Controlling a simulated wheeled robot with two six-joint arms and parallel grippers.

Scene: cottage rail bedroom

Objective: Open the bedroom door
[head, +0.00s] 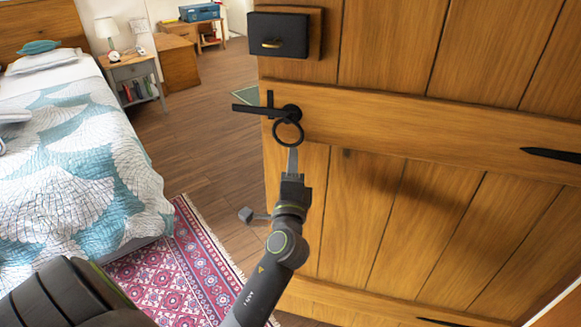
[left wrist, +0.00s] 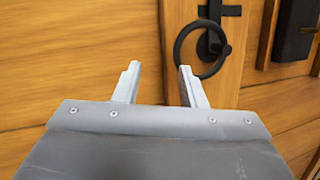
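The wooden plank door (head: 400,215) fills the right of the head view. Its left edge stands clear, with room floor beyond it and no frame along that edge. A black ring handle (head: 288,133) and a dark latch bar (head: 255,109) sit near that edge; the bar sticks out past it. The ring also shows in the left wrist view (left wrist: 226,62). My left gripper (head: 292,160) is just below the ring, open and empty. In the wrist view its right fingertip overlaps the ring's lower left; I cannot tell if they touch. My right gripper is not in view.
A black lock box (head: 278,35) is mounted above the latch. A bed (head: 75,150) stands at left, with a patterned rug (head: 185,270) beside it. A nightstand (head: 133,75) and desk (head: 200,30) stand farther back. Bare floor (head: 205,120) lies between bed and door.

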